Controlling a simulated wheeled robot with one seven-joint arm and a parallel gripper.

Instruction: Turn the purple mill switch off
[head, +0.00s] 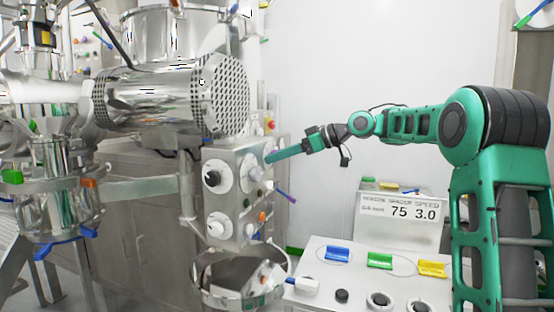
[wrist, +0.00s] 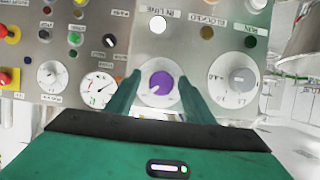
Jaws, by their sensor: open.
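The purple mill switch (wrist: 162,83) is a round purple knob with a white pointer mark on a pale round plate, set in a grey control panel (wrist: 200,45). In the wrist view it sits between the two green fingers of my gripper (wrist: 160,90), which are apart, one on each side. I cannot tell whether the fingers touch the knob or its plate. In the head view my gripper (head: 270,158) reaches leftward to the metal control box (head: 240,230), and the purple knob itself is not clearly seen there.
A large white dial (wrist: 235,78) is right of the knob and a gauge (wrist: 98,88) left of it. A red button (wrist: 8,78) on yellow is at far left. A metal bowl (head: 238,285) is below the box. A console with coloured switches (head: 380,261) stands at lower right.

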